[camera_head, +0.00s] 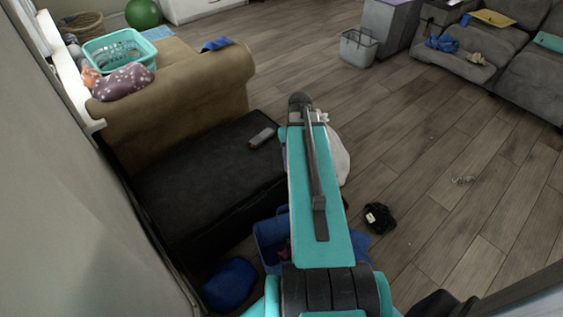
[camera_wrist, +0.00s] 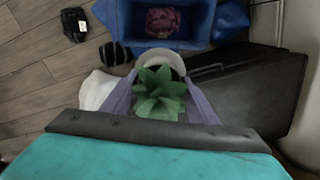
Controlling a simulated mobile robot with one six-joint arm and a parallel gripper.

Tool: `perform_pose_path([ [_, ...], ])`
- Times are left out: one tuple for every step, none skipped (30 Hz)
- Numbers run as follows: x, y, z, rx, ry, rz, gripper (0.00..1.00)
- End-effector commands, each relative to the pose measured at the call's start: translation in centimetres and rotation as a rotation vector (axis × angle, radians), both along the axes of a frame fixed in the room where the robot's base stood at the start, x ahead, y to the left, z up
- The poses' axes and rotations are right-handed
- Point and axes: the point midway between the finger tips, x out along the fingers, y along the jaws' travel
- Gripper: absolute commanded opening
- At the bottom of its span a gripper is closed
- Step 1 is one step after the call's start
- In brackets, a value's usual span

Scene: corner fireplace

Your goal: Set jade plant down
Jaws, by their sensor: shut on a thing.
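The jade plant (camera_wrist: 160,92), green with pointed leaves, shows in the wrist view between the two purple fingers of my gripper (camera_wrist: 160,108). My gripper is shut on it. A pale rounded rim with a dark middle, likely its pot (camera_wrist: 160,58), shows just beyond the leaves. The pot's base is hidden, so I cannot tell whether it touches anything below. In the head view my teal arm hides the plant and almost all of the gripper.
A low black bench (camera_head: 200,180) stands left of my arm, with a small grey device (camera_head: 262,137) near its far edge. A blue bin (camera_head: 268,242), a white bag (camera_head: 339,160) and a black item (camera_head: 379,217) are on the floor. Open wooden floor (camera_head: 440,150) lies right.

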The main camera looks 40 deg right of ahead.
Motion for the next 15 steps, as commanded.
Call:
perform_pose_path([
  [-0.6, -1.0, 1.0, 0.000, -0.001, -0.023, 0.25],
  [-0.9, -1.4, 1.3, 0.000, -0.001, -0.034, 0.25],
  [-1.4, -2.0, 1.7, 0.000, -0.001, -0.051, 0.25],
  [-1.8, -2.5, 2.1, -0.001, -0.002, -0.063, 0.25],
  [-2.1, -2.9, 2.4, -0.001, -0.002, -0.074, 0.25],
  [-2.6, -3.6, 2.8, -0.001, -0.002, -0.091, 0.25],
  [-3.0, -4.0, 3.2, -0.001, -0.002, -0.103, 0.25],
  [-3.4, -4.4, 3.5, -0.001, -0.002, -0.115, 0.25],
  [-3.9, -5.0, 4.0, -0.001, -0.002, -0.132, 0.25],
  [-4.3, -5.5, 4.3, 0.000, -0.001, -0.144, 0.25],
  [-4.7, -5.9, 4.6, 0.000, -0.001, -0.156, 0.25],
  [-5.2, -6.5, 5.0, 0.001, -0.001, -0.173, 0.25],
  [-5.6, -6.9, 5.4, 0.001, -0.001, -0.184, 0.25],
  [-6.0, -7.3, 5.7, 0.000, -0.002, -0.196, 0.25],
  [-6.6, -7.9, 6.1, 0.000, -0.002, -0.213, 0.25],
])
